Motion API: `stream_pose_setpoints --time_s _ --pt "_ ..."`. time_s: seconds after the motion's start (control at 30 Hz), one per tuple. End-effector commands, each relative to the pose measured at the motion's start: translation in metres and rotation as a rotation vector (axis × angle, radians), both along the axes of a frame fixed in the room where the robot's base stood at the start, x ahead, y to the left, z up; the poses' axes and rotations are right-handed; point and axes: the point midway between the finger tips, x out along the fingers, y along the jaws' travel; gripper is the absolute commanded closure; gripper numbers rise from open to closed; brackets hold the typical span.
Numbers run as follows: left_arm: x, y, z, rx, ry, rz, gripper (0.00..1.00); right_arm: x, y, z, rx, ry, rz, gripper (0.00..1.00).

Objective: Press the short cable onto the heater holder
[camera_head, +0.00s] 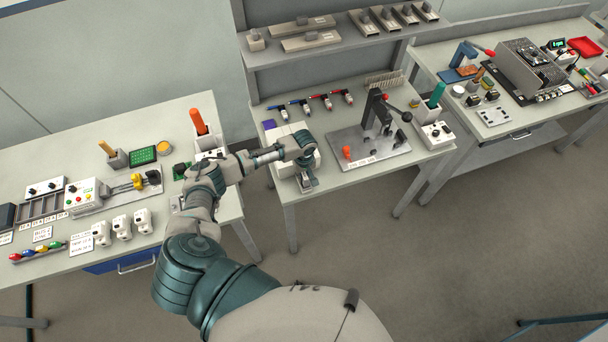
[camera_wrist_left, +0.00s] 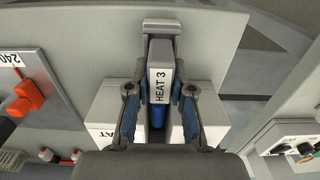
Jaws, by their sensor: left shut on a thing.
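In the left wrist view my left gripper (camera_wrist_left: 158,100) is shut on a pale block labelled HEAT 3 (camera_wrist_left: 160,80), one finger on each side. A blue part (camera_wrist_left: 158,117) shows just below the label. A grey bracket-like piece (camera_wrist_left: 158,27) stands at the block's far end. White box-like surfaces (camera_wrist_left: 213,115) flank the fingers. In the head view the left gripper (camera_head: 306,182) is at the front left of the middle table, beside a white box (camera_head: 281,145). The held block is too small to make out there. I cannot identify the short cable or the heater holder for certain.
A grey plate (camera_head: 340,146) with a lever press and an orange part (camera_head: 347,152) lies right of the gripper. Several red and blue handled items (camera_head: 305,106) lie behind. A shelf (camera_head: 275,58) stands above the table's back. The left table (camera_head: 190,120) is crowded.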

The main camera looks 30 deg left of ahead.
Motion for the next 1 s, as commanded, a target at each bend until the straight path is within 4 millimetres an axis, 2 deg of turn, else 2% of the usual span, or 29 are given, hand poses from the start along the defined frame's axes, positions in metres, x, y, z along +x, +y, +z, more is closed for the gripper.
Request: stream_pose_setpoints --time_s 0.37,0.4,0.47,0.5,0.83,1.0 --pt "0.0 0.0 -0.01 0.0 0.0 0.0 1.0 0.0 0.0 -0.004 0.0 0.001 0.0 0.6" --pt "0.0 0.0 -0.009 0.0 0.0 0.0 0.68 0.0 0.0 -0.003 0.0 0.001 0.0 0.6" --pt "0.0 0.0 -0.009 0.0 0.0 0.0 0.53 0.0 0.0 -0.003 0.0 0.001 0.0 0.6" --pt "0.0 0.0 -0.009 0.0 0.0 0.0 0.49 0.0 0.0 -0.003 0.0 0.001 0.0 0.6" --pt "0.0 0.0 -0.006 0.0 0.0 -0.001 0.49 -0.001 -0.002 -0.003 -0.002 0.0 0.001 0.6" --pt "0.001 0.001 0.019 0.0 -0.004 -0.002 0.49 -0.001 -0.001 -0.003 -0.001 0.0 0.0 0.6"
